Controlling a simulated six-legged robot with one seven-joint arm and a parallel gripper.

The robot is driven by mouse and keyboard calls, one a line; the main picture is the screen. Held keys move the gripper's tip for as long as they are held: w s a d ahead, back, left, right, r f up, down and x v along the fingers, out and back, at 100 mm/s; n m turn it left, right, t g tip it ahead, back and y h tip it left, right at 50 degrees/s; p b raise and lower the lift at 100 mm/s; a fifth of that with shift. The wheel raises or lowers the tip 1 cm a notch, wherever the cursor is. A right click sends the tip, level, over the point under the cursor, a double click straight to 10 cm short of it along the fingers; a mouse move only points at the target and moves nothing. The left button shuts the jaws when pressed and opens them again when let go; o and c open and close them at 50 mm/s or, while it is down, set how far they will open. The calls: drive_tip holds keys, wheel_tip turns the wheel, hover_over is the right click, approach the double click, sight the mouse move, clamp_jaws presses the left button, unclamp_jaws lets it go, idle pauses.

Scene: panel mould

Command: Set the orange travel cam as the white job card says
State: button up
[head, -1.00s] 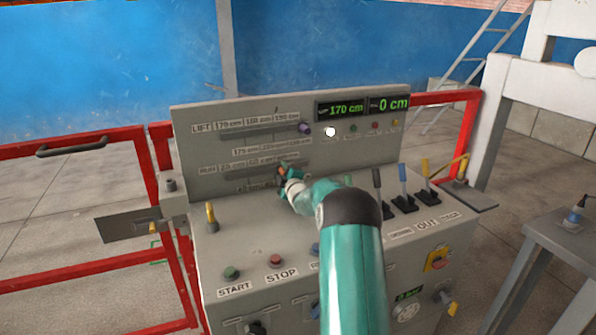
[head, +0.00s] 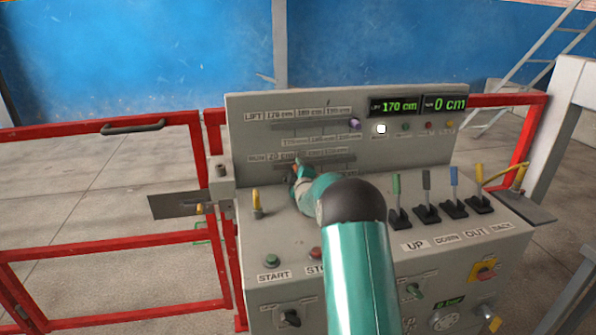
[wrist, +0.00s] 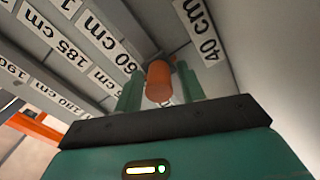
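The orange travel cam (wrist: 158,80) is a small orange cylinder on the lower rail of the upright panel, between the "60 cm" and "40 cm" labels in the wrist view. My gripper (wrist: 160,92) has one green finger close against each side of it and looks shut on it. In the head view my gripper (head: 296,174) is at the left part of the lower rail (head: 335,163), and my wrist hides most of the cam. The displays (head: 418,105) read 170 cm and 0 cm. I cannot make out a white job card in these frames.
A purple cam (head: 355,124) sits at the right of the upper LIFT rail. Several levers (head: 440,200) stand right of my arm; a yellow-topped lever (head: 257,203) stands at left. START and STOP buttons are in front. Red fencing (head: 100,240) flanks the console.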

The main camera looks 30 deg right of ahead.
idle(0.3)
drive_tip(key=v, duration=1.4)
drive_tip(key=shift+w+r, duration=0.1)
